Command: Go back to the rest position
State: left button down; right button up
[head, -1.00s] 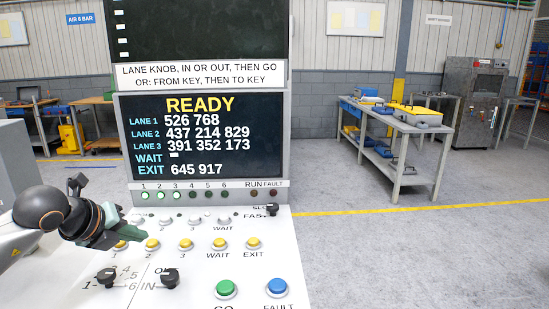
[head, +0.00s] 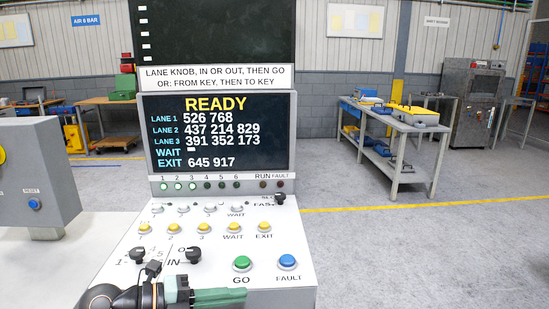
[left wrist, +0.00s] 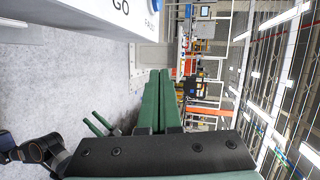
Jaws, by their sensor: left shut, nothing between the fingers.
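My left gripper (head: 240,296) is at the bottom edge of the head view, in front of the console's lower edge and below the green GO button (head: 242,263). Its green fingers are together with nothing between them; they also show closed side by side in the left wrist view (left wrist: 159,100). The left arm's dark wrist is cut off by the picture's bottom. In the left wrist view, a dark joint and a small pair of green fingers (left wrist: 99,124) at the lower left look like my right gripper; its opening is too small to judge. The right arm does not show in the head view.
The control console (head: 205,268) has knobs, yellow keys and a blue FAULT button (head: 288,262). Its screen (head: 219,133) reads READY. A grey box (head: 40,165) stands at left. A workbench (head: 395,122) stands back right, with open floor before it.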

pick_arm(q)
jog(key=s+a+f+n+t+y+p, duration=0.1)
jog(key=s+a+f+n+t+y, duration=0.15)
jog(key=f+n, duration=0.45)
jog(key=s+a+f+n+t+y, duration=0.2)
jog(key=f+n+t+y, duration=0.2)
jog(key=n, duration=0.5)
jog(key=s+a+f+n+t+y+p, duration=0.1)
jog(key=s+a+f+n+t+y, duration=0.15)
jog(key=f+n, duration=0.45)
jog(key=s+a+f+n+g+y, duration=0.2)
jog(key=s+f+n+g, duration=0.3)
jog(key=s+f, duration=0.7)
jog(key=shift+s+n+g+y, duration=0.4)
jog(key=shift+s+n, duration=0.1)
jog(key=shift+s, duration=0.3)
